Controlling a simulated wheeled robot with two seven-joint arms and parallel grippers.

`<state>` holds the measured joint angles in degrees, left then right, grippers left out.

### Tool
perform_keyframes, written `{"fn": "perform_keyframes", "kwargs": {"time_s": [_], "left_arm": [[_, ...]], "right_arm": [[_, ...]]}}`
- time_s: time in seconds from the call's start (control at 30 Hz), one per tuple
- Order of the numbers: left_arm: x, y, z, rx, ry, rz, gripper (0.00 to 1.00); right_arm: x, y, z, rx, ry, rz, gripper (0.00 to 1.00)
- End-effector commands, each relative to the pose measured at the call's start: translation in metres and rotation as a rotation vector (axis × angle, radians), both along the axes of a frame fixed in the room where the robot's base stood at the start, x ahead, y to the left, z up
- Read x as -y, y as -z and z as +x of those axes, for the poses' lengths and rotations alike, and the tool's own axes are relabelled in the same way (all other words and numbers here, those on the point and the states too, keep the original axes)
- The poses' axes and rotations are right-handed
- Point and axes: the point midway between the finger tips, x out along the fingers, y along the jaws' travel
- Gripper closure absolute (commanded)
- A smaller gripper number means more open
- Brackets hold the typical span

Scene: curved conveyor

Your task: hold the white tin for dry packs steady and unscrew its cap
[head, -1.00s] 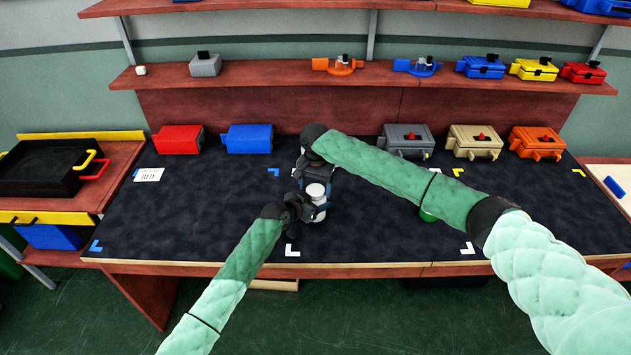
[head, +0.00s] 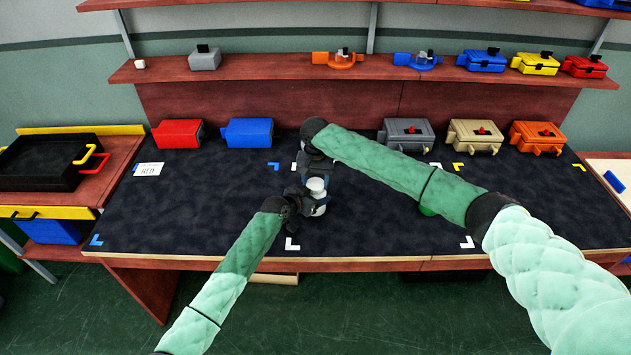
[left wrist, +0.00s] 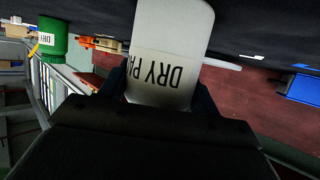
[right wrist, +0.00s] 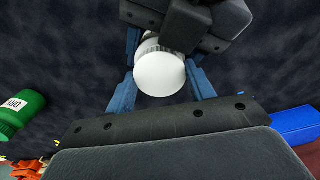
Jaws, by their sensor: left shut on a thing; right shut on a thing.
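The white tin (head: 321,208) stands upright on the dark bench top, its white cap (head: 316,186) on top. In the left wrist view the tin (left wrist: 168,55) shows its "DRY PA…" lettering, partly hidden by the gripper. My left gripper (head: 306,203) is shut on the tin's body from the left. My right gripper (head: 316,178) comes from above and is shut on the cap. In the right wrist view the round cap (right wrist: 160,74) sits between its two blue fingers. Whether the cap has loosened cannot be told.
A green tin (right wrist: 20,112) stands to the right, mostly behind my right arm in the head view. Red (head: 178,133) and blue (head: 247,132) boxes stand at the back left, with grey (head: 406,133), tan and orange cases back right. The bench front left is clear.

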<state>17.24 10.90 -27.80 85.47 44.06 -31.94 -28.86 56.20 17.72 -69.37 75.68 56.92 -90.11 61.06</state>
Motion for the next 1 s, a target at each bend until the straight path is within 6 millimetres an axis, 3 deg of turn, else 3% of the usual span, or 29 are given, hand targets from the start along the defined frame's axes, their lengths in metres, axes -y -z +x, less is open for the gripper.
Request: {"fn": "perform_keyframes", "kwargs": {"time_s": [0.37, 0.4, 0.5, 0.83, 1.0], "left_arm": [[0.000, 0.000, 0.000, 0.000, 0.000, 0.000, 1.00], [0.000, 0.000, 0.000, 0.000, 0.000, 0.000, 1.00], [0.000, 0.000, 0.000, 0.000, 0.000, 0.000, 1.00], [0.000, 0.000, 0.000, 0.000, 0.000, 0.000, 1.00], [0.000, 0.000, 0.000, 0.000, 0.000, 0.000, 1.00]], "right_arm": [[0.000, 0.000, 0.000, 0.000, -0.055, 0.000, 0.74], [0.000, 0.000, 0.000, 0.000, -0.054, 0.000, 0.42], [0.000, 0.000, 0.000, 0.000, -0.054, 0.000, 0.24], [0.000, -0.002, 0.000, 0.001, -0.054, 0.000, 0.24], [0.000, -0.016, 0.000, 0.001, -0.054, 0.002, 0.24]]}}
